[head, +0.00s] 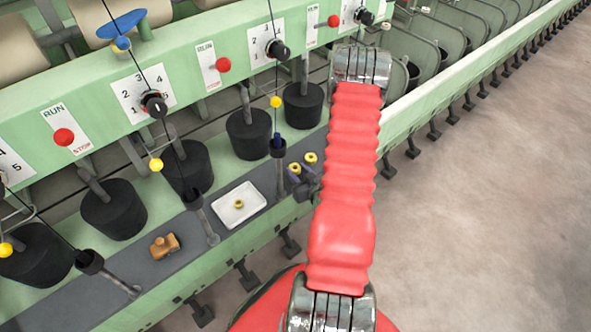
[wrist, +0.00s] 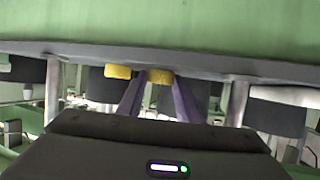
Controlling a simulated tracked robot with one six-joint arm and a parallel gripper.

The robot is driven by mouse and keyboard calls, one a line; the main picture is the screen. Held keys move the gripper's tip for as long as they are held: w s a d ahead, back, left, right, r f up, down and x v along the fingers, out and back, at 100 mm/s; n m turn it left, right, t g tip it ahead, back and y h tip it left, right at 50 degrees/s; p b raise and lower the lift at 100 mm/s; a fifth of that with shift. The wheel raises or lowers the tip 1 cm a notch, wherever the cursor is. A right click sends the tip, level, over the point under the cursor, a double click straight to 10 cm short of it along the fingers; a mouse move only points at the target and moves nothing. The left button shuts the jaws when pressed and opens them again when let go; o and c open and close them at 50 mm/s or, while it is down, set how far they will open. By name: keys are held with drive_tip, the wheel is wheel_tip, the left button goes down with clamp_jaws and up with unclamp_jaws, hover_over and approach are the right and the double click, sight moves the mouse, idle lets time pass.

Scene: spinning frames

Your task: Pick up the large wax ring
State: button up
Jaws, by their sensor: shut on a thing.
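Two yellow wax rings lie close together by my gripper (head: 292,179) at the right end of the grey shelf in the head view. My gripper is shut on the nearer wax ring (head: 294,168). In the wrist view that ring (wrist: 160,76) sits between the tips of my two purple fingers. The other wax ring (head: 310,157) is just beside it and also shows in the wrist view (wrist: 118,71), left of the fingers. A third yellow ring (head: 239,204) lies in a white tray (head: 225,217). I cannot tell clearly which ring is largest.
A brown wooden block (head: 165,246) lies left of the tray on the grey shelf (head: 204,203). Several black pots stand behind the shelf, and thin rods with black threads rise from its edge. The green machine panel (head: 185,80) carries knobs and red buttons. The floor at right is clear.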

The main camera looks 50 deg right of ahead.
wheel_tip(320, 180, up, 10)
idle(1.0)
idle(1.5)
